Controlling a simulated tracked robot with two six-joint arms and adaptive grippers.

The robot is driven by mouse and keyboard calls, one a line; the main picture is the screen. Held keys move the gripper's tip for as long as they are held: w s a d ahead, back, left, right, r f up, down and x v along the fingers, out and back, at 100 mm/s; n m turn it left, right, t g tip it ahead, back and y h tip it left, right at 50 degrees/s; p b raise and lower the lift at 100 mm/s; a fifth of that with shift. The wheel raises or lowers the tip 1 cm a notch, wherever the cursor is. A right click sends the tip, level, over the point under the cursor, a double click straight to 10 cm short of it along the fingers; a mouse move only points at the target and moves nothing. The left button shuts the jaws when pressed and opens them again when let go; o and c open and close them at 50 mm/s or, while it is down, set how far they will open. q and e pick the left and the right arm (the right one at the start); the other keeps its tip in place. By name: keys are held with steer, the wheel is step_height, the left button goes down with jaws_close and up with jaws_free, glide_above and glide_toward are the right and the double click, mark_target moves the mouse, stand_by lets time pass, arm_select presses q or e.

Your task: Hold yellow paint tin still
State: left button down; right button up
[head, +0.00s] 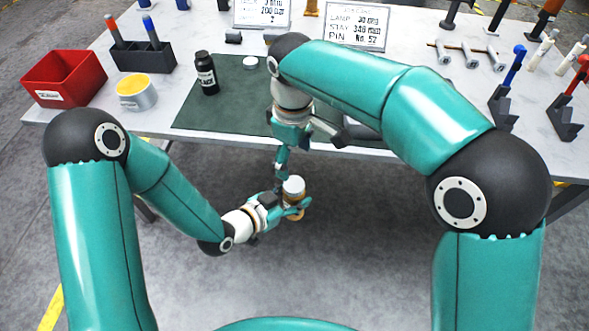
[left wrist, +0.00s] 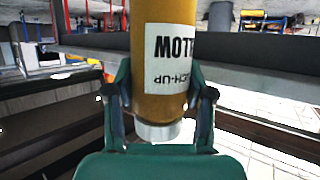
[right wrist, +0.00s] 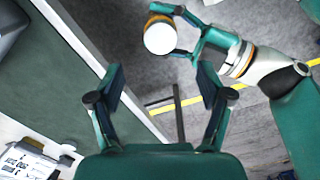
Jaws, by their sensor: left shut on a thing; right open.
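The yellow paint tin (head: 295,197) is a small ochre cylinder with a white lid, held in the air in front of the table's near edge. My left gripper (head: 290,208) is shut around its side. In the left wrist view the tin (left wrist: 165,95) fills the space between the fingers (left wrist: 158,115), and its partly visible label reads upside down. My right gripper (head: 279,170) is open and empty, pointing down close to the tin. In the right wrist view the white lid (right wrist: 160,38) faces me, beyond the open fingers (right wrist: 163,88) and apart from them.
The table (head: 180,30) carries a green mat (head: 190,120) with a black bottle (head: 206,73) and a white cap (head: 250,62). A red bin (head: 62,78), a wide yellow-topped can (head: 136,92) and a dark tool holder (head: 143,56) stand left. Tool stands are at right.

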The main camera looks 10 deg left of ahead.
steer(key=shift+r, duration=1.45)
steer(key=s+d+f+m+g+y, duration=0.1)
steer(key=s+d+f+m, duration=0.2)
steer(key=f, duration=0.6)
steer(key=s+d+f+m+y, duration=0.1)
steer(key=d+f+m, duration=0.25)
steer(key=f, duration=0.45)
steer(key=s+d+f+m+g+y, duration=0.1)
steer(key=s+d+f+m, duration=0.2)
steer(key=f, duration=0.6)
steer(key=s+d+f+m+t+y, duration=0.1)
steer(key=s+d+f+m+t, duration=0.1)
steer(key=s+d+f+m, duration=0.3)
steer(key=s+d+f, duration=0.2)
steer(key=s+f, duration=0.2)
steer(key=s, duration=0.2)
steer(key=shift+d+f+m+t, duration=0.15)
steer(key=shift+f+m+t, duration=0.1)
steer(key=shift+m+t, duration=0.1)
arm_select(q)
steer(key=shift+r, duration=0.1)
